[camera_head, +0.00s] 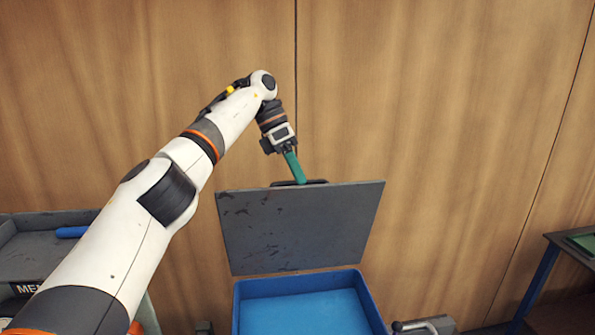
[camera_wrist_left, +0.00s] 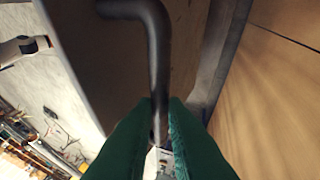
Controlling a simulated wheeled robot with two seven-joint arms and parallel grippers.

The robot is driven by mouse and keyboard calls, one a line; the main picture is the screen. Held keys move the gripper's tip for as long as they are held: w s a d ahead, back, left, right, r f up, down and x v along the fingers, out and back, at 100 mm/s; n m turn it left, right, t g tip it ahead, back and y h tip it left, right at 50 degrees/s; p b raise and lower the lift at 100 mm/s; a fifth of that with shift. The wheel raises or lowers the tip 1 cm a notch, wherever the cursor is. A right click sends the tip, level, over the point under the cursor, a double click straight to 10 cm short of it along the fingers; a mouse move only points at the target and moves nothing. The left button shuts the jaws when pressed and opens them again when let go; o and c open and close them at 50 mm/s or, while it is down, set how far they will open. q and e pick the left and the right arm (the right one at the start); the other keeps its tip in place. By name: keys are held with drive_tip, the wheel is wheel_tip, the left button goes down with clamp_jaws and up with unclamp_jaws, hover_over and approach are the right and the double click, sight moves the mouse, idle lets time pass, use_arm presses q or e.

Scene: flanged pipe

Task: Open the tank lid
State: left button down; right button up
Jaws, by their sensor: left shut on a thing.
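The blue tank (camera_head: 300,306) stands at the bottom middle of the head view, with its blue inside showing. Its dark grey lid (camera_head: 300,228) is raised and stands steeply tilted above the tank's back edge. A dark handle (camera_head: 312,182) shows at the lid's top edge; in the left wrist view the handle (camera_wrist_left: 160,62) is a bent dark bar. My left gripper (camera_head: 300,180) has green fingers, shut on this handle bar. In the left wrist view the bar runs between the fingers (camera_wrist_left: 160,108). My right gripper is not in view.
A grey tray bench (camera_head: 45,240) with a blue object (camera_head: 72,232) stands at the left. A dark table with blue legs (camera_head: 540,285) stands at the right. A grey metal fitting (camera_head: 425,325) lies right of the tank. A wooden wall (camera_head: 440,120) rises behind.

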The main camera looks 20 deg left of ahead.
use_arm(q)
drive_tip(key=shift+a+f, duration=0.25)
drive_tip(key=shift+f, duration=0.5)
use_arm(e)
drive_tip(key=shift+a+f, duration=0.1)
use_arm(q)
drive_tip(key=c, duration=1.7)
unclamp_jaws()
drive_tip(key=shift+w, duration=0.1)
drive_tip(key=shift+o, duration=1.2)
drive_tip(key=shift+w+a+f, duration=0.1)
drive_tip(key=shift+w+f, duration=0.05)
drive_tip(key=shift+w, duration=0.2)
drive_tip(key=shift+w+r, duration=0.1)
drive_tip(key=shift+r, duration=0.1)
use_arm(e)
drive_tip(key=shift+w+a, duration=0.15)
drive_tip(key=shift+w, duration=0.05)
use_arm(q)
drive_tip(key=shift+f, duration=0.1)
